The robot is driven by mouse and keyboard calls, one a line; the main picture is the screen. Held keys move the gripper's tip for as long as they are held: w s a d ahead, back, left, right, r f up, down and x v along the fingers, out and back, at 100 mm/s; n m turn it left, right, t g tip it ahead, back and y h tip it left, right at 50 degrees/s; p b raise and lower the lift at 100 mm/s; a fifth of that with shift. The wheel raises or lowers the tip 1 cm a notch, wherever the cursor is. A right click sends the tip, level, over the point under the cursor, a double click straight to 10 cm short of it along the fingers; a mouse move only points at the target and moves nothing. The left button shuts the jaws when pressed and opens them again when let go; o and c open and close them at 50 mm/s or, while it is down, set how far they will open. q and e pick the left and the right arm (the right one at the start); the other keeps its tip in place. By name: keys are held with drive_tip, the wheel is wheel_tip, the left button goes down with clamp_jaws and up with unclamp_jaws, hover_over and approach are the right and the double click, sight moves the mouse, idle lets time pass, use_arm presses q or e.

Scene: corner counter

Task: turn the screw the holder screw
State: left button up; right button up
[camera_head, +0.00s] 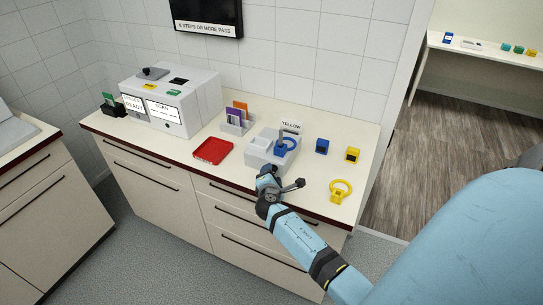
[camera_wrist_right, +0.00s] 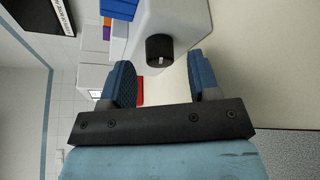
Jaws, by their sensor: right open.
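The holder (camera_head: 262,152) is a light grey block near the counter's front edge, with a blue ring-shaped part (camera_head: 286,146) in it. In the right wrist view the holder (camera_wrist_right: 182,18) carries its screw, a round black knob (camera_wrist_right: 160,50) with a small white mark. My right gripper (camera_head: 268,178) is at the holder's front side. In its wrist view the right gripper (camera_wrist_right: 162,74) is open, with the knob ahead between the two blue fingers and a gap on each side. In the head view the gripper hides the knob. My left gripper is not in view.
A red tray (camera_head: 212,151) lies left of the holder, and a card rack (camera_head: 236,122) stands behind. A white machine (camera_head: 172,100) stands at the left.

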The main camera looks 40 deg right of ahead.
drive_tip(key=shift+w+d+f, duration=0.15)
drive_tip(key=shift+w+d, duration=0.3)
